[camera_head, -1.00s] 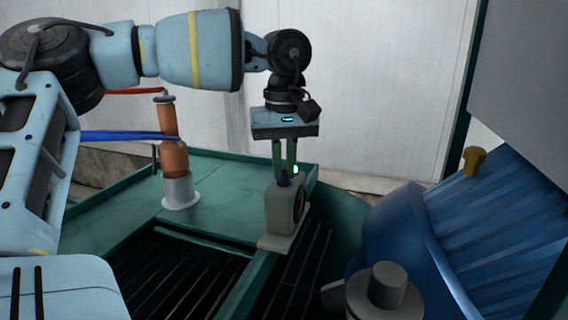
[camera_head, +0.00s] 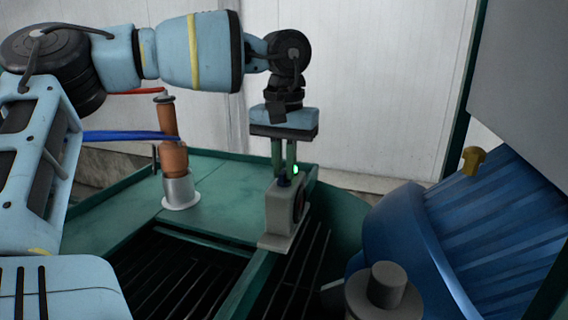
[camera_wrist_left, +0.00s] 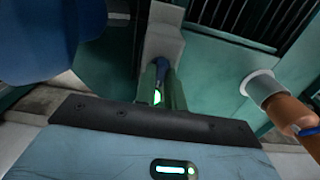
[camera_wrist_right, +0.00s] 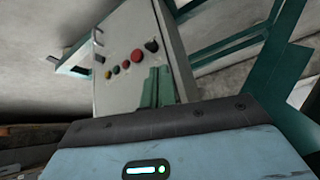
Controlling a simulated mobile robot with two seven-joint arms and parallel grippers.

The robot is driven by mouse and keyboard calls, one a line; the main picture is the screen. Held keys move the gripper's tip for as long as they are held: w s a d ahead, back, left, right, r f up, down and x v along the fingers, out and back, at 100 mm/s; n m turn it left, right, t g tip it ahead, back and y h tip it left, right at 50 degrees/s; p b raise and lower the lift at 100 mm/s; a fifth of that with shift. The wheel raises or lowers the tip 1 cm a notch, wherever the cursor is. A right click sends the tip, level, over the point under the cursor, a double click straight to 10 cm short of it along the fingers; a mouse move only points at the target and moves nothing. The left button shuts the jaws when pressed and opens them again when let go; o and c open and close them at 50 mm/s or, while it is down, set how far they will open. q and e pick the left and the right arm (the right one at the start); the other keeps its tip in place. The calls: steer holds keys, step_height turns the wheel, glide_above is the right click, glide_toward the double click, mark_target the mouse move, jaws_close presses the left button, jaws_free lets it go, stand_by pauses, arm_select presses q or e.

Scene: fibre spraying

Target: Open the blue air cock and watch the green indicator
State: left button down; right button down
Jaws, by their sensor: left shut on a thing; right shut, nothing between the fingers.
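The blue air cock (camera_head: 284,182) is a small blue piece on top of a grey box-like valve body (camera_head: 281,212). My left gripper (camera_head: 284,175) points down from above, its green fingers shut on the cock. The left wrist view also shows the blue cock (camera_wrist_left: 160,69) between the fingers, partly hidden by them.
An orange-brown cylinder (camera_head: 173,158) on a metal base stands left, with red and blue hoses near it. A large blue ribbed drum (camera_head: 480,225) and a grey knob (camera_head: 388,285) are at right. The control box (camera_wrist_right: 130,75) carries several coloured buttons.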

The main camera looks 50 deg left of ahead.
mark_target(284, 170)
stand_by(0.3)
arm_select(q)
steer(key=c, duration=1.5)
jaws_free()
steer(key=shift+r, duration=3.9)
